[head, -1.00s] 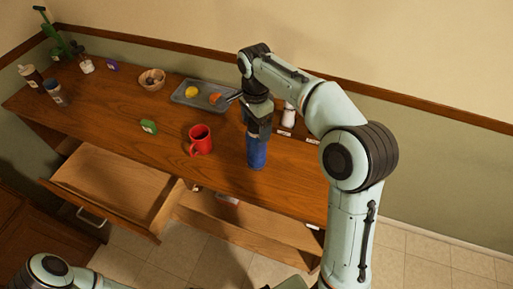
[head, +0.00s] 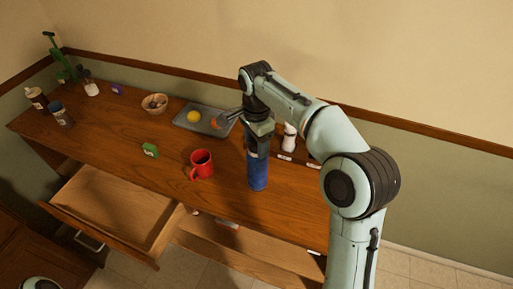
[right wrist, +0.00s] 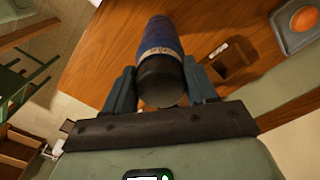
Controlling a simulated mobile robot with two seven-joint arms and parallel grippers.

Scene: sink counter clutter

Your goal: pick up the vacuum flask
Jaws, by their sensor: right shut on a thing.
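The vacuum flask is a blue cylinder with a dark top and a pale band. In the head view the flask (head: 257,173) is upright at the front part of the counter, right of the red mug. My right gripper (head: 258,143) comes down from above and is shut around its upper part. In the right wrist view the flask (right wrist: 161,38) sits between the two fingers of the gripper (right wrist: 162,84), dark top toward the camera. Whether its base touches the counter is not clear. My left gripper is out of view.
A red mug (head: 201,163) stands close left of the flask. Behind are a grey tray (head: 185,123) with yellow and orange items, and a white bottle (head: 289,137). A green box (head: 150,150) and wooden bowl (head: 154,103) lie further left. A drawer (head: 113,208) hangs open in front.

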